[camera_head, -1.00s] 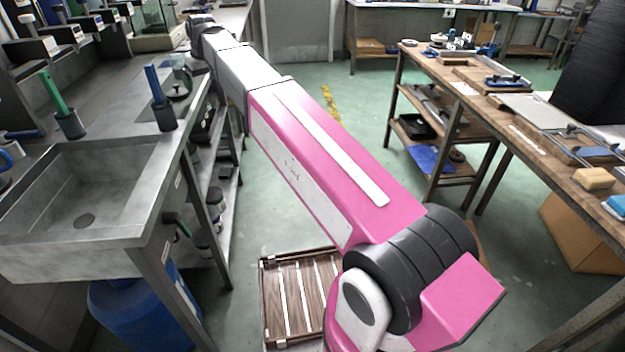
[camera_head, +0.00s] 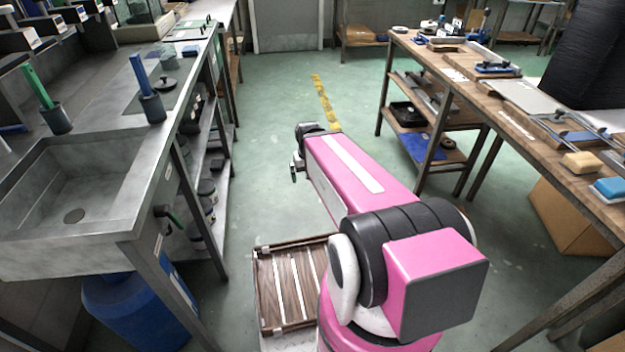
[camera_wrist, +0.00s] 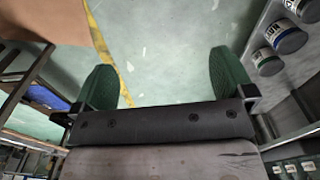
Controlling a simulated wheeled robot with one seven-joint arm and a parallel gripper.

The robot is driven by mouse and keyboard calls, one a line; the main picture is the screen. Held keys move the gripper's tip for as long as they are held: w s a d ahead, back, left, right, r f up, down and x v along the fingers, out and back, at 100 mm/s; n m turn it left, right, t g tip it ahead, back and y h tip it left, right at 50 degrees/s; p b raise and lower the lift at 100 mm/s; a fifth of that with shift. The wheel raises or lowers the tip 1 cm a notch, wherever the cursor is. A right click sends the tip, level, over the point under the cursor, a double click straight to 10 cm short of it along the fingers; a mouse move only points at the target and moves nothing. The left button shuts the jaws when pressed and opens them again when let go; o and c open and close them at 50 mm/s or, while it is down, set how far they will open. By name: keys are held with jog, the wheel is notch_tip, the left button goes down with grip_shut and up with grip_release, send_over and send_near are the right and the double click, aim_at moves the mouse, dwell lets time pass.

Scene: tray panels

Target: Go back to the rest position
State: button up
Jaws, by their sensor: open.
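My gripper (camera_wrist: 165,82) shows in the wrist view with its two green fingers wide apart and only floor seen between them. In the head view, my pink arm is bent and reaches over the aisle. The end of the arm, with my gripper (camera_head: 295,168) partly in sight, hangs over the open floor, right of the left bench. The fingers are too small there to make out clearly. A brown slatted wooden tray (camera_head: 256,290) lies low, left of my arm's base.
A grey sink bench (camera_head: 120,215) with shelves of jars below runs along the left; a blue barrel (camera_head: 130,312) stands under it. A wooden workbench (camera_head: 520,125) with tools stands right, a cardboard box (camera_head: 560,220) below. The floor aisle (camera_head: 275,95) between is clear.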

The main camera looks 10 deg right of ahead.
jog(key=shift+s+d+f, duration=0.55)
jog(key=shift+s+d, duration=0.1)
jog(key=shift+s, duration=0.2)
